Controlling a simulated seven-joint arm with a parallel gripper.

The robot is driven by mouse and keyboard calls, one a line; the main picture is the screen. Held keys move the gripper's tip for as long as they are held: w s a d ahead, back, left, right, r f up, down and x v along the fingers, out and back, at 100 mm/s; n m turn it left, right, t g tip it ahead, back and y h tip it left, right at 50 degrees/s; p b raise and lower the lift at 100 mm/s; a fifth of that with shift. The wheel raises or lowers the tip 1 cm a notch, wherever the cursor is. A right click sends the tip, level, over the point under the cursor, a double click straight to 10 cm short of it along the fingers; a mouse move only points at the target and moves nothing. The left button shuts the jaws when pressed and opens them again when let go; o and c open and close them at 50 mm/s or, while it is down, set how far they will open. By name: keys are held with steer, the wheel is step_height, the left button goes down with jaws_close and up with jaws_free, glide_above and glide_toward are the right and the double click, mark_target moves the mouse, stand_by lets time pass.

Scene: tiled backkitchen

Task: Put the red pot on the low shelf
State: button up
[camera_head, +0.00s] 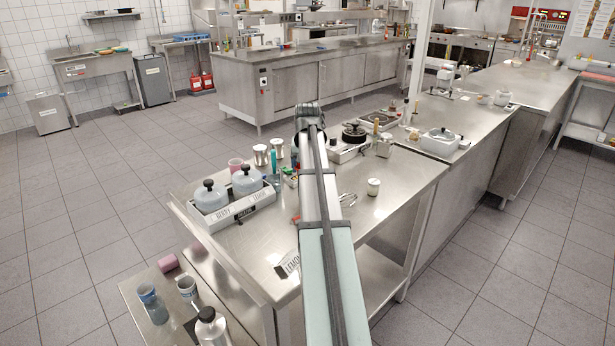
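No pot that is plainly red shows. A small red bit (296,219) shows at the left edge of my arm, and the rest of it is hidden, so I cannot tell what it is. Another low shelf (375,282) shows under the worktop at right. My arm stretches forward over the worktop; my gripper is hidden at its far end.
On the steel worktop (262,245), a white tray (240,206) holds two blue-grey lidded pots (211,196). A pink cup (235,165), tins (261,155), a whisk and a white jar (374,186) stand nearby. A black-lidded pot (354,134) is farther back. The worktop's front right is clear.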

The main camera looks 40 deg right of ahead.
steer(key=shift+r, duration=0.75)
steer(key=shift+n, duration=0.4)
steer(key=a+f+n, duration=0.1)
steer(key=a+f, duration=0.1)
steer(key=a, duration=0.7)
steer(key=s+a+f+n+y, duration=0.1)
steer(key=a+f+n, duration=0.1)
steer(key=a, duration=0.7)
steer(key=s+a+f+n+t, duration=0.1)
steer(key=a+f+n, duration=0.1)
steer(key=a, duration=0.7)
steer(key=shift+s+a+f+y, duration=0.2)
steer(key=shift+f+y, duration=0.1)
steer(key=shift+f, duration=0.3)
steer(key=w+a+f+n, duration=0.1)
steer(key=w+a+n, duration=0.15)
steer(key=a, duration=1.15)
steer(key=w+a+f, duration=0.3)
steer(key=a+f, duration=0.4)
steer(key=shift+n+y, duration=0.35)
steer(key=shift+y, duration=0.05)
